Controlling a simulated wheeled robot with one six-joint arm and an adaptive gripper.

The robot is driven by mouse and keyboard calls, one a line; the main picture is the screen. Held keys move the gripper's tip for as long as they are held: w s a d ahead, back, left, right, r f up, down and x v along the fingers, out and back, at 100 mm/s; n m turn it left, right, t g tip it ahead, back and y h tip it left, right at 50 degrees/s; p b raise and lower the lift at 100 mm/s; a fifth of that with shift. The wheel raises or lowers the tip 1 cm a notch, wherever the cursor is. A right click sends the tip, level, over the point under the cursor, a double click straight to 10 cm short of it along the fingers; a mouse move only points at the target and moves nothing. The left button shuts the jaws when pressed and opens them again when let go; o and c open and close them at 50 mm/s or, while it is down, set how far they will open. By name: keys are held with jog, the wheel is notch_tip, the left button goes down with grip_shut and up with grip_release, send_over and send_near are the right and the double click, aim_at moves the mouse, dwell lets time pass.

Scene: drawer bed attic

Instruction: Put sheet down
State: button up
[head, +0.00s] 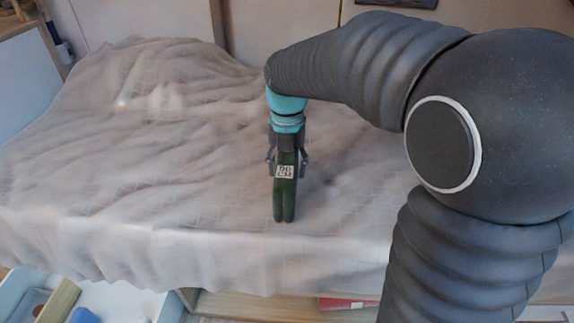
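A pale beige sheet (120,175) with a faint grid pattern lies rumpled over the bed, with folds running across it. It hangs over the bed's front edge, and a raised, bunched part shows at the back left. My gripper (285,218) points down in front of the middle of the sheet, near the bed's front edge. Its two dark green fingers are side by side with almost no gap, and no cloth shows between them. I cannot tell whether the tips touch the sheet. My arm hides the right part of the bed.
An open drawer or bin area with white and blue items (90,300) is at the bottom left. A wooden bed frame edge (240,305) and a red flat item (345,303) show below the sheet. A shelf unit (28,75) stands at the far left.

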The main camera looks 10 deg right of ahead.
jog(key=shift+o, duration=0.5)
jog(key=shift+r, duration=0.25)
notch_tip(320, 180, up, 12)
jog(key=shift+f+p, duration=0.1)
jog(key=shift+p, duration=0.6)
jog(key=s+d+f+m+t, duration=0.2)
jog(key=s+m, duration=0.4)
jog(key=m, duration=0.5)
jog(key=s+d+f+m+t, duration=0.1)
jog(key=s+d+f+m, duration=0.1)
jog(key=s+d+m, duration=0.2)
jog(key=s+d+f+m+t, duration=0.2)
jog(key=s+m, duration=0.7)
jog(key=m, duration=0.9)
jog(key=shift+s+d+f+m+t, duration=0.3)
jog(key=shift+d+f+m, duration=0.15)
jog(key=shift+d, duration=0.5)
